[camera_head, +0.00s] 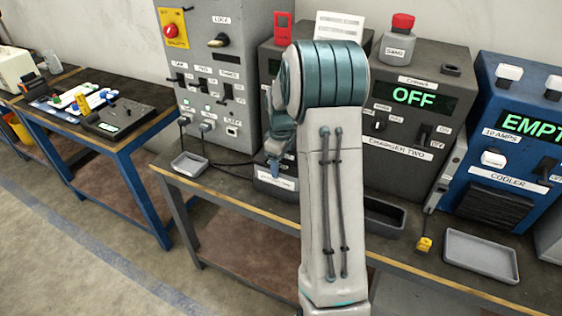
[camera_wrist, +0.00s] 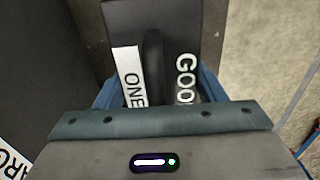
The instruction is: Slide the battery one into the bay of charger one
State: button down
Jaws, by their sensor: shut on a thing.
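The dark battery one (camera_wrist: 120,25) shows in the wrist view with white labels reading ONE and GOOD and a raised handle. My gripper (camera_wrist: 157,88) is shut on it, a blue finger on each side. In the head view my gripper (camera_head: 275,158) is partly seen beside my arm, low in front of charger one (camera_head: 268,62); the battery cannot be made out there. My arm hides most of charger one, including its bay. A dark panel with a partly cut label (camera_wrist: 14,158) stands left of the battery in the wrist view. How far the battery is from the bay cannot be told.
Charger two (camera_head: 410,130), reading OFF, stands right of my arm, and a blue cooler (camera_head: 510,140) is beyond it. A grey switch cabinet (camera_head: 222,70) stands left. Small trays (camera_head: 189,164) and (camera_head: 480,255) and a yellow tape measure (camera_head: 424,244) lie on the bench.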

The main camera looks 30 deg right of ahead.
jog(key=shift+w+f+b, duration=0.1)
jog(key=shift+f+b, duration=0.25)
jog(key=shift+f, duration=0.1)
jog(key=shift+c, duration=1.2)
grip_release()
jog(key=shift+f, duration=0.2)
notch_tip(320, 180, up, 14)
jog(key=shift+r, duration=0.1)
jog(key=shift+s+a, duration=0.2)
jog(key=s+a+r+m+t, duration=0.1)
jog(key=s+a+r+m, duration=0.2)
jog(key=s+a, duration=0.65)
jog(key=s+a+f+m+t, duration=0.1)
jog(key=s+a+f+m, duration=0.1)
jog(key=s, duration=0.5)
jog(key=s+a+f+m, duration=0.2)
jog(key=s+a, duration=0.2)
jog(key=s, duration=0.4)
jog(key=shift+s+f+m+t, duration=0.25)
jog(key=shift+m+t, duration=0.15)
